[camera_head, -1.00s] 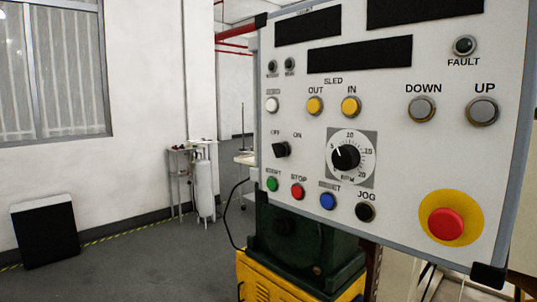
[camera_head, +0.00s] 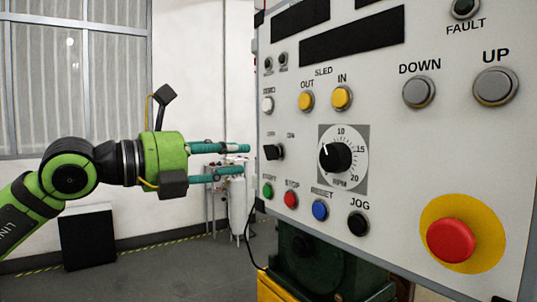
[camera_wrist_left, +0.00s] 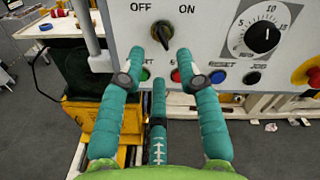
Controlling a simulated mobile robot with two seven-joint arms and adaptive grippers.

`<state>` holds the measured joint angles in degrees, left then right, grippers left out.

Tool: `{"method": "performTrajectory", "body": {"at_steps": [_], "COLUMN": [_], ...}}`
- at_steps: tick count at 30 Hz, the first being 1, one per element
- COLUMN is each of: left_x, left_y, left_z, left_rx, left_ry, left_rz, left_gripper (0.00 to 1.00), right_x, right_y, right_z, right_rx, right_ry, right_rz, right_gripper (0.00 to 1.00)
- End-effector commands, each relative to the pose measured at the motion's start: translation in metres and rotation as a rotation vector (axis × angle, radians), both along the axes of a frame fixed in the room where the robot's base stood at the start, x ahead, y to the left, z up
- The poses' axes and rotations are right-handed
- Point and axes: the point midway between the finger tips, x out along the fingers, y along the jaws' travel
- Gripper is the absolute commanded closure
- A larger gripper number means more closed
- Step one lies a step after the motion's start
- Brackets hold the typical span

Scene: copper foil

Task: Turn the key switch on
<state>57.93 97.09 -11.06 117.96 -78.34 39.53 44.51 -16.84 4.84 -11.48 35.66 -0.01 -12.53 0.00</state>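The key switch (camera_head: 273,152) is a black knob at the left of the white control panel (camera_head: 390,200), between the OFF and ON labels. In the left wrist view the key switch (camera_wrist_left: 161,35) stands about upright, between the two labels. My left gripper (camera_head: 240,161) reaches in from the left with its teal fingers pointing at the panel, a little short of the knob. In the left wrist view its fingers (camera_wrist_left: 154,80) are spread and empty, with the knob beyond them. My right gripper is not in view.
Below the knob are a green button (camera_head: 267,191), a red button (camera_head: 291,199), a blue button (camera_head: 320,209) and a black button (camera_head: 357,222). The RPM dial (camera_head: 335,157) is to the right. A large red button (camera_head: 451,241) sits lower right.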

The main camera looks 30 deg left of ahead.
Motion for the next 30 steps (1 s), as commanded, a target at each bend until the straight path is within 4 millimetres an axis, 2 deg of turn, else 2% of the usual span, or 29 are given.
{"method": "performTrajectory", "body": {"at_steps": [1, 6, 12, 18, 25, 26, 27, 28, 30], "left_x": [0.006, 0.027, 0.049, 0.059, 0.06, 0.06, 0.06, 0.06, 0.06], "left_y": [-0.003, -0.012, -0.021, -0.025, -0.025, -0.025, -0.025, -0.025, -0.025], "left_z": [0.004, 0.007, 0.005, 0.002, 0.0, 0.0, 0.0, 0.0, 0.0], "left_rx": [-0.001, -0.004, -0.006, -0.005, -0.004, -0.004, -0.004, -0.004, -0.004], "left_ry": [0.004, 0.003, 0.002, 0.001, 0.0, 0.0, 0.0, 0.0, 0.0], "left_rz": [-0.004, -0.009, -0.008, -0.006, -0.005, -0.005, -0.005, -0.005, -0.005], "left_gripper": [0.65, 0.65, 0.65, 0.65, 0.65, 0.69, 0.85, 0.97, 1.0], "right_x": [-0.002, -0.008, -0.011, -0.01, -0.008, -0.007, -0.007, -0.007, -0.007], "right_y": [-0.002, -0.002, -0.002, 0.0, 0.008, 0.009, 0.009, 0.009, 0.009], "right_z": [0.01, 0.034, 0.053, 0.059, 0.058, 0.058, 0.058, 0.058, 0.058], "right_rx": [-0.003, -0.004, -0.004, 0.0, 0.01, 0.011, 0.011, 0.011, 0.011], "right_ry": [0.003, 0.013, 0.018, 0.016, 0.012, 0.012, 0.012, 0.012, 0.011], "right_rz": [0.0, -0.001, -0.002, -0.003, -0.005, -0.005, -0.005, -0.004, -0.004], "right_gripper": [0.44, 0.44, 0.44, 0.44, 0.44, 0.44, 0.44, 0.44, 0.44]}}
